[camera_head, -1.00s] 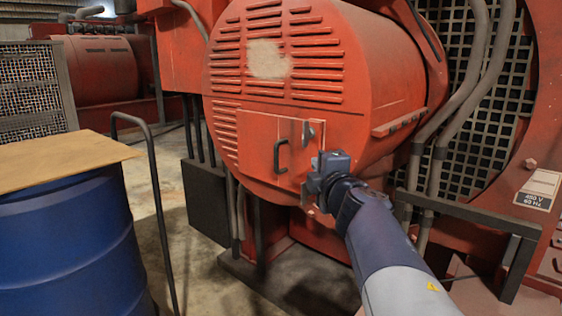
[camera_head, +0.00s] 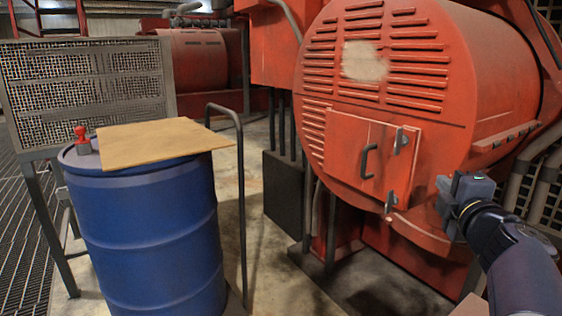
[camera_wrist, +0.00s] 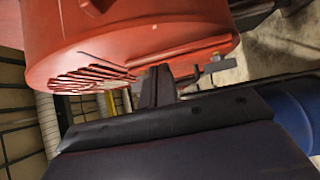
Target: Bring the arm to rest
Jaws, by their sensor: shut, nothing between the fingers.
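My arm comes in from the lower right of the head view, and my gripper (camera_head: 450,205) is at its end, just right of the red engine housing's small door. The gripper is shut and holds nothing. In the wrist view, the dark fingers (camera_wrist: 158,88) point toward the underside of the red housing (camera_wrist: 130,40). Whether they touch the housing cannot be told. The fingertips are small and partly hidden in the head view.
The red housing (camera_head: 455,70) has a closed door (camera_head: 368,150) with a black handle and latches. A blue drum (camera_head: 150,235) bears a cardboard sheet (camera_head: 160,142) and a red-handled object (camera_head: 82,138). A dark handrail (camera_head: 240,190) stands between drum and housing. Floor shows between them.

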